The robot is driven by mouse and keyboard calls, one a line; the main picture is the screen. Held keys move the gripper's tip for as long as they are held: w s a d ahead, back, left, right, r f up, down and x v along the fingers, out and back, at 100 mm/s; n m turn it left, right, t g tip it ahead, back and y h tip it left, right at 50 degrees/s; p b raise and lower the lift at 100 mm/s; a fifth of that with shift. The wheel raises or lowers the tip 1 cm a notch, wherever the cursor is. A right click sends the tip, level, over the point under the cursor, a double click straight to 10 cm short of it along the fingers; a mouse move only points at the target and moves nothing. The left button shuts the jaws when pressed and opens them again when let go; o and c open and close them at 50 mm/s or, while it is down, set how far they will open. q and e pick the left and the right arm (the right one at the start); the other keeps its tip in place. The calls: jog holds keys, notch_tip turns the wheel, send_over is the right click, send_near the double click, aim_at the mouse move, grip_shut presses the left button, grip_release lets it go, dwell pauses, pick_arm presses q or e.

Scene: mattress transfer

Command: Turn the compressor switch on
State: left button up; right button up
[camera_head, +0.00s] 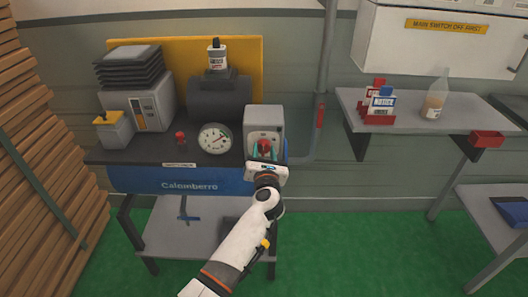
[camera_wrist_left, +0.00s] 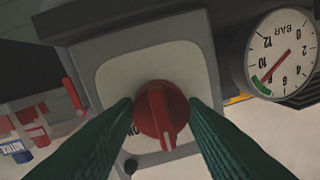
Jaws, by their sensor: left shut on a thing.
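The compressor switch is a red rotary knob (camera_wrist_left: 160,112) on a pale plate on the front of a grey switch box (camera_head: 264,121). The knob also shows in the head view (camera_head: 264,146), partly covered by my fingers. My left gripper (camera_head: 264,152) reaches up from below and is shut on the knob, with one green finger on each side of it in the left wrist view (camera_wrist_left: 161,106). The knob's ridge stands nearly upright in that view. Lettering beside it is mostly hidden by the left finger. My right gripper is in neither view.
A pressure gauge (camera_head: 214,138) stands left of the switch box, with a small red knob (camera_head: 180,138) beyond it. A grey pipe (camera_head: 324,80) with a red handle runs at the right. A shelf (camera_head: 356,118) with boxes and a bottle is farther right.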

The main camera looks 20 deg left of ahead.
pick_arm(q)
jog(key=m+p, duration=0.2)
jog(key=shift+m, duration=0.4)
jog(key=m+p, duration=0.1)
jog(key=m, duration=0.1)
jog(key=shift+m+p, duration=0.3)
jog(key=shift+m, duration=0.1)
jog(key=m+p, duration=0.1)
jog(key=m, duration=0.2)
jog(key=shift+t+p, duration=0.3)
jog(key=shift+f+m+p, duration=0.15)
jog(key=shift+m+p, duration=0.4)
jog(key=shift+m, duration=1.05)
jog(key=o, duration=1)
